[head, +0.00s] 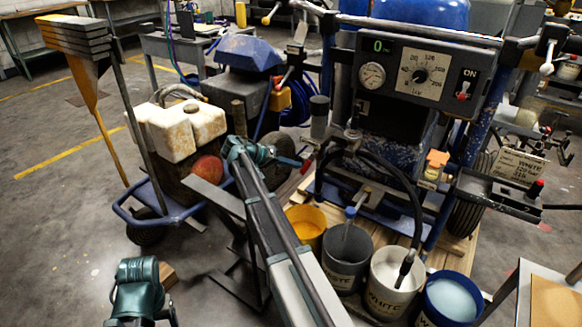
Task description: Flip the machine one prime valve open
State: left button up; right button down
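The striper machine with the control panel (418,75) stands at centre right. Its panel bears a pressure gauge, a round dial and a red-tipped ON switch. A small red handle (308,164) shows low on its left side, beside my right gripper (290,161); it may be the prime valve, but its position is too small to read. My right arm reaches up from the bottom centre, and its dark fingertips are close to the handle. I cannot tell whether they touch it or are open. My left gripper (140,290) is at the bottom left, apart from everything, its fingers unclear.
Several paint buckets, including a white one (393,283) with a hose in it, stand before the machine. Another striper with a blue hood (247,53) and white jugs (178,131) stands at left. A small table (525,290) is at lower right.

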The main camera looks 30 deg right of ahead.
aim_at(303, 173)
pick_arm(q)
jog(key=shift+f+b, duration=0.85)
jog(key=shift+f, duration=0.1)
pick_arm(e)
jog(key=shift+s+d+f, duration=0.25)
jog(key=shift+s+f, duration=0.25)
jog(key=shift+s, duration=0.1)
jog(key=shift+s+d+f, duration=0.25)
jog(key=shift+s+f, duration=0.25)
jog(key=shift+s, duration=0.15)
